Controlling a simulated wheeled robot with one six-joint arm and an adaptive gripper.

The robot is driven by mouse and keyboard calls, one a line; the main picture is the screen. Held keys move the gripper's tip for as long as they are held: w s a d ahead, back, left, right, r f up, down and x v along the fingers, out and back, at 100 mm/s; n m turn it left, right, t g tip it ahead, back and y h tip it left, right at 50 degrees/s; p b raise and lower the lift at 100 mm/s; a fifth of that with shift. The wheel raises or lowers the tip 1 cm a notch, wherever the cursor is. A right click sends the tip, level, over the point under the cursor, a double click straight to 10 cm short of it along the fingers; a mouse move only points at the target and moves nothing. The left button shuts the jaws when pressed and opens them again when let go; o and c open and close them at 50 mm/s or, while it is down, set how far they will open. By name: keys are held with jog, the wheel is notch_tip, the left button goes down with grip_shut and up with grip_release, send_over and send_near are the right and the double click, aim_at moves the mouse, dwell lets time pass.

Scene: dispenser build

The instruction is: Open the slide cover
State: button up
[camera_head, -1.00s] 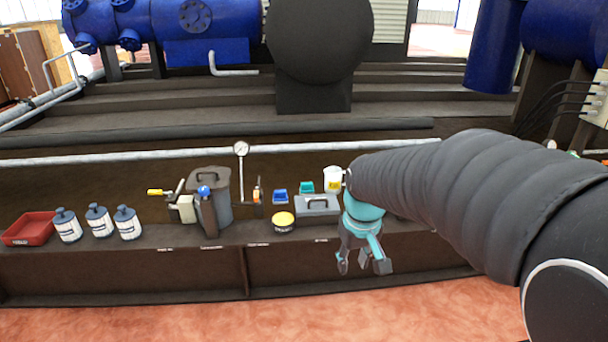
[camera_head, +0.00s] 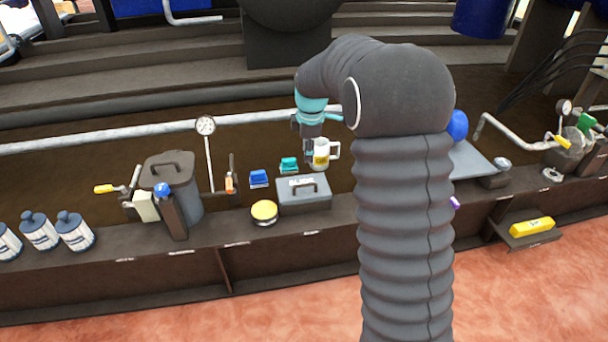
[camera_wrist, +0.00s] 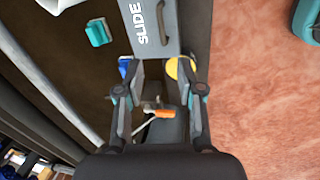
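The slide cover is a grey lid with a dark handle and the word SLIDE on a box (camera_head: 304,195) on the dark ledge. It lies flat and looks shut in the head view. It also shows at the top of the wrist view as a grey panel with white SLIDE lettering (camera_wrist: 153,30). My gripper (camera_head: 308,150) hangs above and behind the box in the head view, partly hidden by my arm. In the wrist view my gripper (camera_wrist: 160,75) has its two fingers well apart with nothing held. The fingers appear apart from the cover.
A yellow-topped tin (camera_head: 264,212) stands left of the box. A grey bin (camera_head: 172,180) and a gauge (camera_head: 206,126) stand farther left. My arm hides the ledge to the right.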

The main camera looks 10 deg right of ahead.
jog(key=n, duration=0.1)
send_near(306, 185)
jog(key=f, duration=0.2)
jog(key=w+f, duration=0.1)
jog(key=f, duration=0.2)
jog(key=w+f, duration=0.1)
jog(key=f, duration=0.1)
jog(key=shift+f+b, duration=0.35)
jog(key=shift+f, duration=0.05)
grip_shut()
